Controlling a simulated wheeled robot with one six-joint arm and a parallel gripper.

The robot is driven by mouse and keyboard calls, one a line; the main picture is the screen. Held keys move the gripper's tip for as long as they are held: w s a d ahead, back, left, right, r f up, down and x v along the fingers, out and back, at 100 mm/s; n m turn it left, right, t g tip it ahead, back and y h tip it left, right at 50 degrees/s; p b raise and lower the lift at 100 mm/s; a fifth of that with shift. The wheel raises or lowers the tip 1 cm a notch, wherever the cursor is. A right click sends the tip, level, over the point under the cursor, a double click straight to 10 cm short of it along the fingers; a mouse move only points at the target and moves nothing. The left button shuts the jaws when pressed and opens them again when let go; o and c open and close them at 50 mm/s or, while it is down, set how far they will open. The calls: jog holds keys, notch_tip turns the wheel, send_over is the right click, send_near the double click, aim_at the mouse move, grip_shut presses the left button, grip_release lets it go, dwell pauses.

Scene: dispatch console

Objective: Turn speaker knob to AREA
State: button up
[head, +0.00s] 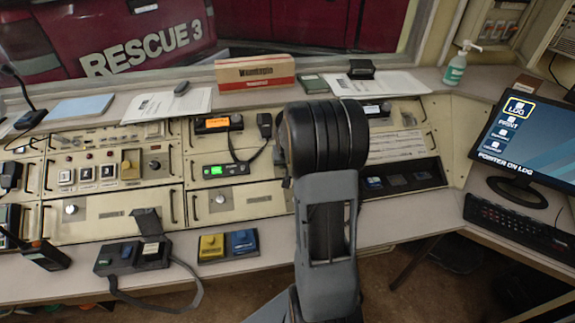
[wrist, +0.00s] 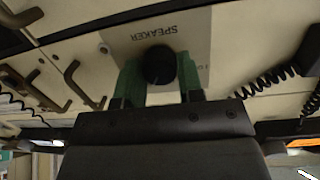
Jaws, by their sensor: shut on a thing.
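The speaker knob (wrist: 159,64) is round and black and sits on a pale plate (wrist: 120,42) in the wrist view. The word SPEAKER reads upside down on that plate. My gripper (wrist: 160,74) has one green finger on each side of the knob and is shut on it. The plate's position marks are mostly hidden by the fingers; only a small bit of print shows to the right, too little to read. I cannot tell which position the knob points to. In the head view my arm hides the knob and the gripper.
The wrist view shows brown pull handles (wrist: 75,85) to the left and a black coiled cord (wrist: 262,82) to the right. In the head view a monitor (head: 525,145) and keyboard (head: 518,228) stand right. A yellow box (head: 211,247) and blue box (head: 242,242) lie on the front ledge.

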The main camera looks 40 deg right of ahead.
jog(key=shift+m+y+b, duration=0.3)
jog(key=shift+m+b, duration=0.35)
jog(key=shift+m, duration=1.55)
jog(key=o, duration=0.9)
jog(key=shift+r, duration=0.15)
jog(key=v, duration=1.3)
jog(key=shift+s+a+r, duration=0.1)
jog(key=shift+s+r, duration=0.1)
jog(key=shift+r, duration=0.05)
